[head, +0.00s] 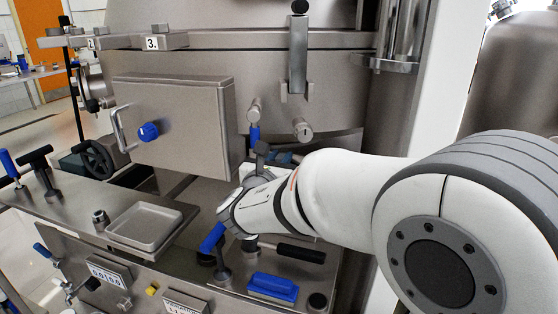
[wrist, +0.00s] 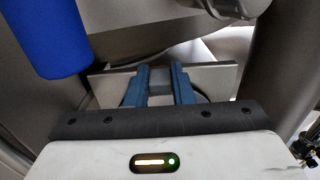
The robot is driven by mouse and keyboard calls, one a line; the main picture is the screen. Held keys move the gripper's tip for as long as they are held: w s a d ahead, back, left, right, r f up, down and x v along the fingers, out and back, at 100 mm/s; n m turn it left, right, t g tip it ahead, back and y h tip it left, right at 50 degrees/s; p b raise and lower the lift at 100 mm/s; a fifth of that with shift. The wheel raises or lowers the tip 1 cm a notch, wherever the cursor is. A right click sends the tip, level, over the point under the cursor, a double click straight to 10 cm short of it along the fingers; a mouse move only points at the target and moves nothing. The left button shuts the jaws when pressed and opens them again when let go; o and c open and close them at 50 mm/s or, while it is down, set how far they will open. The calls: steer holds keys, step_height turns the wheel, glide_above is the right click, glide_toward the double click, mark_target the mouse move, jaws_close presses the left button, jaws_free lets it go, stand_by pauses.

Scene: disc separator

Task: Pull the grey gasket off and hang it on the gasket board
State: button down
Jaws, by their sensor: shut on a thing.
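In the wrist view my gripper (wrist: 160,80) has its two blue fingers closed on a small grey piece (wrist: 159,77), which looks like part of the grey gasket. A curved grey edge shows beside the right finger, and I cannot tell whether it belongs to the same piece. A flat grey plate lies across the view behind the fingers; I cannot tell whether they touch. I cannot make out the gasket board for certain.
A blue handle (wrist: 45,35) is close to my gripper at the upper left of the wrist view. In the head view a steel box (head: 180,120) with a blue knob juts out left of my wrist. A shallow tray (head: 145,226) and a blue brush-like block (head: 273,286) are on the bench.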

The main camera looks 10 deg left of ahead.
steer(key=c, duration=1.2)
jaws_free()
steer(key=shift+w, duration=0.15)
